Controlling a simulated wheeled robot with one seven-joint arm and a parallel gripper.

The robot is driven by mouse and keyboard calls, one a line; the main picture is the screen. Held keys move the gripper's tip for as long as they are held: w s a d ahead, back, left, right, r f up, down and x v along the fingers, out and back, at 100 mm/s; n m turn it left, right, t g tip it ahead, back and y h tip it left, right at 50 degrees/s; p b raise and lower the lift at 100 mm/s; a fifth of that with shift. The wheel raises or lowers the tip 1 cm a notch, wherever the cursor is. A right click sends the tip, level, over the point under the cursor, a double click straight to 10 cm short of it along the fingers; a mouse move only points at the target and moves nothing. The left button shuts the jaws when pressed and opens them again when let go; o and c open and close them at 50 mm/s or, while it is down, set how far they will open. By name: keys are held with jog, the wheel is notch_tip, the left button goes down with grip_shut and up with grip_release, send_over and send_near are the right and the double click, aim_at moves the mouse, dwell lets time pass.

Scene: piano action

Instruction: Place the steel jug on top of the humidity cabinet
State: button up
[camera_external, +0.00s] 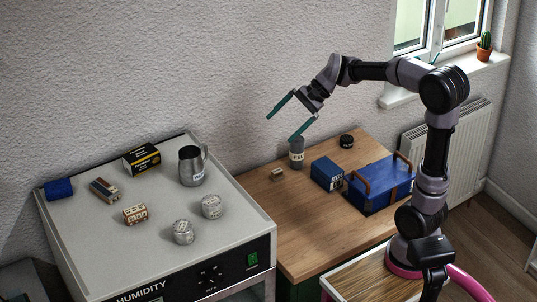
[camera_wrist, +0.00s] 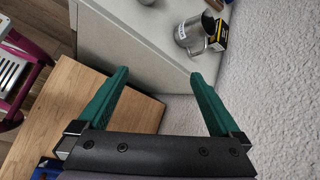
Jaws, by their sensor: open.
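The steel jug (camera_external: 191,167) stands upright on the top of the humidity cabinet (camera_external: 80,228), toward its back right. It also shows in the wrist view (camera_wrist: 196,34), near the cabinet's edge (camera_wrist: 135,50). My gripper (camera_external: 285,121) is open and empty, with its green fingers spread. It is in the air to the right of the jug, above the back of the wooden table, and apart from the jug. In the wrist view my fingers (camera_wrist: 158,78) point toward the cabinet, with nothing between them.
On the cabinet are a black-yellow box (camera_external: 142,159), a blue block (camera_external: 59,188), small boxes (camera_external: 134,214) and two round grey pieces (camera_external: 211,206). The wooden table (camera_external: 300,233) holds a grey canister (camera_external: 296,152), a blue box (camera_external: 326,173) and a blue case (camera_external: 380,186). The wall is close behind.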

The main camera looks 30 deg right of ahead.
jog(key=s+d+f+n+t+h, duration=0.2)
jog(key=s+d+n+t+h, duration=0.2)
jog(key=s+d, duration=1.2)
jog(key=d+n+h, duration=0.1)
jog(key=n+h, duration=0.1)
jog(key=n, duration=0.2)
jog(key=shift+d+t+h, duration=0.25)
jog(key=shift+t+h, duration=0.05)
jog(key=shift+h, duration=0.1)
